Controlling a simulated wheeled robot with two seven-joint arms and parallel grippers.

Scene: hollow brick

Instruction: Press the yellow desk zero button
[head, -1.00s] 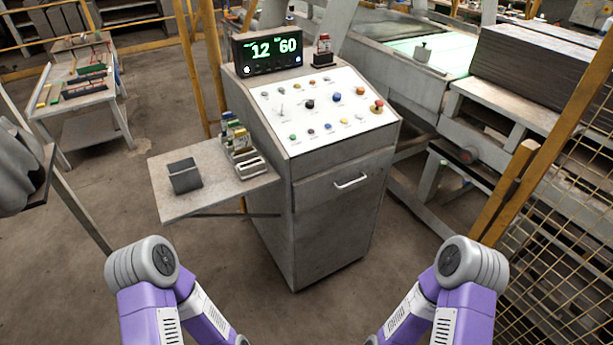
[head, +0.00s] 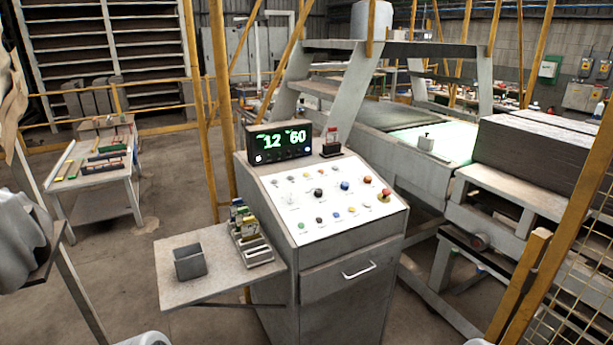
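The control desk (head: 350,275) stands in the middle of the head view. Its sloped white panel (head: 280,222) carries several small coloured buttons and knobs. The labels are too small to read, so I cannot tell which is the desk zero button. A red mushroom button (head: 385,194) sits at the panel's right side. Neither gripper is in view; only bits of my arms show at the bottom edge.
A display (head: 279,143) showing 12 and 60 stands on the desk's back. A side shelf (head: 215,290) at the desk's left holds a dark open box (head: 190,263) and a small rack (head: 252,250). A yellow post (head: 219,100) rises behind. Machinery stands at the right.

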